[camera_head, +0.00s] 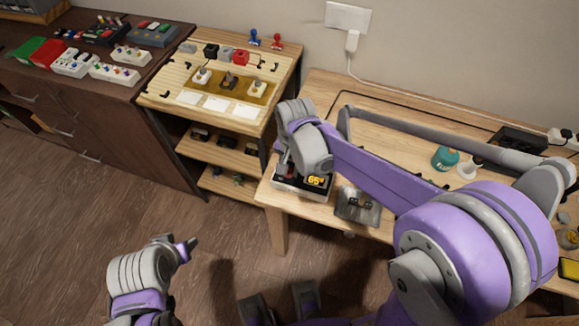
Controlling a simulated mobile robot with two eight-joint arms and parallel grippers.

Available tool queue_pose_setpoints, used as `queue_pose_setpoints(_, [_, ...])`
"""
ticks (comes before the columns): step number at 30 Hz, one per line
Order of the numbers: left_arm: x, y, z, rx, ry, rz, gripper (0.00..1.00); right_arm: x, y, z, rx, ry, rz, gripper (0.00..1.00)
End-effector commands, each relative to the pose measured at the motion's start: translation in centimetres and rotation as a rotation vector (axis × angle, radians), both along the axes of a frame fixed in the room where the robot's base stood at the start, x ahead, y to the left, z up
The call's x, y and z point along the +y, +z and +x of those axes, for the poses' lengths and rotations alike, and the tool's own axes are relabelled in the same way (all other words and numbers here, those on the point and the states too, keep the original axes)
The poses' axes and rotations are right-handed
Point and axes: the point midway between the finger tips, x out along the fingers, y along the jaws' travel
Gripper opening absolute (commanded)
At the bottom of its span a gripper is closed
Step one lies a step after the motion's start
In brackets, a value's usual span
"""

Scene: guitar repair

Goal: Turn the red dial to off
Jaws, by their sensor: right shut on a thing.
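A small dark and white station (302,187) with a lit yellow readout, apparently 65, sits at the left front of the light wooden workbench (330,88). My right gripper (288,170) is down over the left part of this station, shut on it where the dial would be. The red dial itself is hidden behind my gripper and wrist, so its setting cannot be seen. My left gripper (187,246) is over the floor at the lower left, away from the bench. Whether its fingers are open or shut is unclear.
A grey metal holder (358,205) stands just right of the station. A teal bottle (445,158) and a white bottle (469,167) stand farther right, beyond my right arm. A wooden shelf unit (160,97) and a dark cabinet (70,120) hold pedals and parts.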

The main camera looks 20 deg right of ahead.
Motion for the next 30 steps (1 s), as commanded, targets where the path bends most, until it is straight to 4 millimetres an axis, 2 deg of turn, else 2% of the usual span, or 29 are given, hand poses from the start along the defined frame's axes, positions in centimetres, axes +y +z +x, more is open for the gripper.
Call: queue_pose_setpoints(30, [0.0, -1.5, -0.3, 0.006, 0.000, 0.000, 0.51, 0.0, 0.0, 0.2, 0.000, 0.964, 0.001, 0.00])
